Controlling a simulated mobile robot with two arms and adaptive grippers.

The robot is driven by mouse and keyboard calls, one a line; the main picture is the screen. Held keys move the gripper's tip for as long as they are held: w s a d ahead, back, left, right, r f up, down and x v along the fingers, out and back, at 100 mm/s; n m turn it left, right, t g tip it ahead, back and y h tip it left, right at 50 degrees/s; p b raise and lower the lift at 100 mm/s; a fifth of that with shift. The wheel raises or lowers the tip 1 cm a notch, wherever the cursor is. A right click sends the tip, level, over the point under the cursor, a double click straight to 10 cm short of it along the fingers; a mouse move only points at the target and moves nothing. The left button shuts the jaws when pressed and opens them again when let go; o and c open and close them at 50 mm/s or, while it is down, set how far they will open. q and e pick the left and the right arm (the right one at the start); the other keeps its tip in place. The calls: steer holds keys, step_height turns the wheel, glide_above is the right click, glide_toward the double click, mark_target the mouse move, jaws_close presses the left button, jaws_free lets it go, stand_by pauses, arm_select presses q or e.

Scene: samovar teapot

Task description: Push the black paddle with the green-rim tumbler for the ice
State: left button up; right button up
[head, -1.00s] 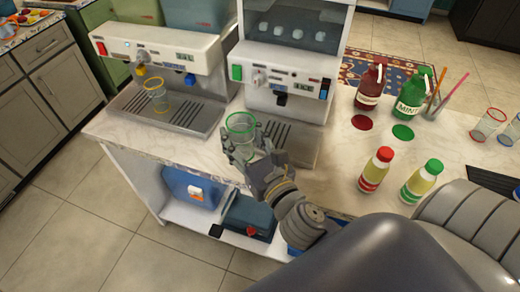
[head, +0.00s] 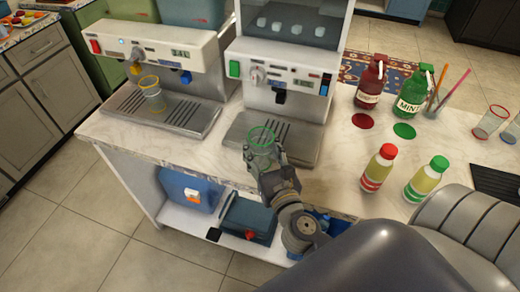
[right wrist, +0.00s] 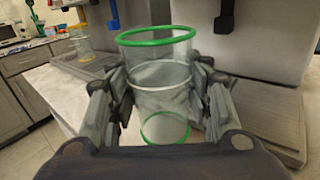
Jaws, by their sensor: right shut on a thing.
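The green-rim tumbler (head: 262,140) is clear and empty, and my right gripper (head: 264,158) is shut around it. It stands out upright between the fingers in the right wrist view (right wrist: 160,75). The black paddle (head: 280,97) is on the front of the right-hand machine (head: 285,75), the one with ice cubes behind its window. The tumbler is in front of and below the paddle, apart from it, near the drip tray's left part. In the wrist view a dark paddle (right wrist: 225,15) is up and right of the tumbler. My left gripper is not in view.
A yellow-rim tumbler (head: 152,95) stands on the left machine's drip tray (head: 190,118). Right of the ice machine are a red syrup bottle (head: 370,85), a green mint bottle (head: 412,95) and two capped bottles (head: 378,168). The counter front (head: 330,165) between is clear.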

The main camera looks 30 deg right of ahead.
steer(key=w+d, duration=0.3)
steer(key=d, duration=0.1)
steer(key=w+d+p, duration=0.1)
steer(key=w+d, duration=0.2)
steer(key=shift+w+d, duration=0.3)
steer(key=shift+d, duration=0.05)
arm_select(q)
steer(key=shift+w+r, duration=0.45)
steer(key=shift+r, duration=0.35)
arm_select(e)
steer(key=shift+w+d, duration=0.75)
steer(key=shift+d, duration=0.15)
arm_select(q)
steer(key=shift+p, duration=0.3)
arm_select(e)
steer(key=shift+w+d, duration=0.3)
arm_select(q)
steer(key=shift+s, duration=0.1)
arm_select(e)
steer(key=shift+s+a, duration=1.7)
steer(key=shift+a, duration=0.25)
steer(key=shift+s+a, duration=0.1)
steer(key=shift+a, duration=0.1)
steer(key=s+a, duration=0.3)
steer(key=s+a+b, duration=0.1)
steer(key=s+a, duration=0.2)
steer(key=a, duration=0.1)
steer(key=shift+s+a, duration=0.15)
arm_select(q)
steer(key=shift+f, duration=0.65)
